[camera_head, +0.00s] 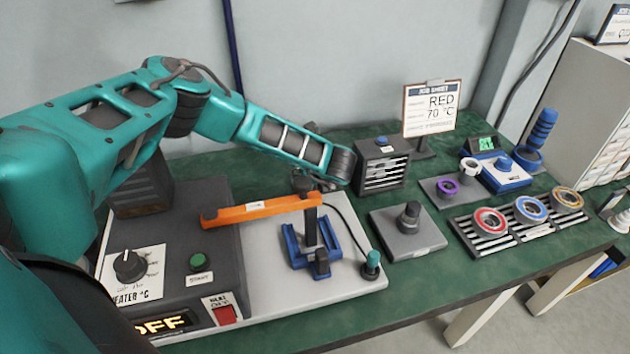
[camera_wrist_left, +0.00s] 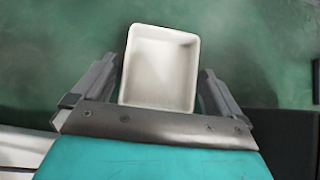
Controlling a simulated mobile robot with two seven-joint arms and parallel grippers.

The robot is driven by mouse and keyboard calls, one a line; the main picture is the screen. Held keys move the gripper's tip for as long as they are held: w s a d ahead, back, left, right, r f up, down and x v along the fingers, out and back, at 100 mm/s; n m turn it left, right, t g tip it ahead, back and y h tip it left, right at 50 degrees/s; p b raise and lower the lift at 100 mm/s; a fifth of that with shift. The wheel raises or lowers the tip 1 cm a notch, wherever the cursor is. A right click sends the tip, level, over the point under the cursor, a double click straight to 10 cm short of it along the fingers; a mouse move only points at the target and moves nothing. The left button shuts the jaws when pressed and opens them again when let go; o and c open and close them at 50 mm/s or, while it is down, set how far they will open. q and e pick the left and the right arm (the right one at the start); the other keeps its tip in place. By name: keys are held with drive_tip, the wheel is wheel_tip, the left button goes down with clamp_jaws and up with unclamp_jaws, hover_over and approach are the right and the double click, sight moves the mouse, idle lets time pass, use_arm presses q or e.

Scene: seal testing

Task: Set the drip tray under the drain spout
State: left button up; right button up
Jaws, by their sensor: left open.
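The drip tray (camera_wrist_left: 160,72) is a white, open, rectangular tray, empty, on the green bench top in the left wrist view. My left gripper (camera_wrist_left: 157,78) is open, with one finger on each side of the tray; I cannot tell whether they touch it. In the head view my left arm reaches over the back of the bench, and neither the tray nor the fingers can be made out behind it. I cannot pick out the drain spout for certain. The test rig with an orange bar (camera_head: 255,209) and blue clamp (camera_head: 292,248) stands on a pale plate (camera_head: 350,286). My right gripper is not in view.
A heater box (camera_head: 222,240) stands left of the rig. A vented dark box (camera_head: 381,168) is close to my arm's end. A grey block with a post (camera_head: 408,240), a job sheet (camera_head: 432,108) and a rack of coloured rings (camera_head: 480,240) are further right.

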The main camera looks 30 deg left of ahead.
use_arm(q)
drive_tip(key=c, duration=0.9)
drive_tip(key=shift+r, duration=0.1)
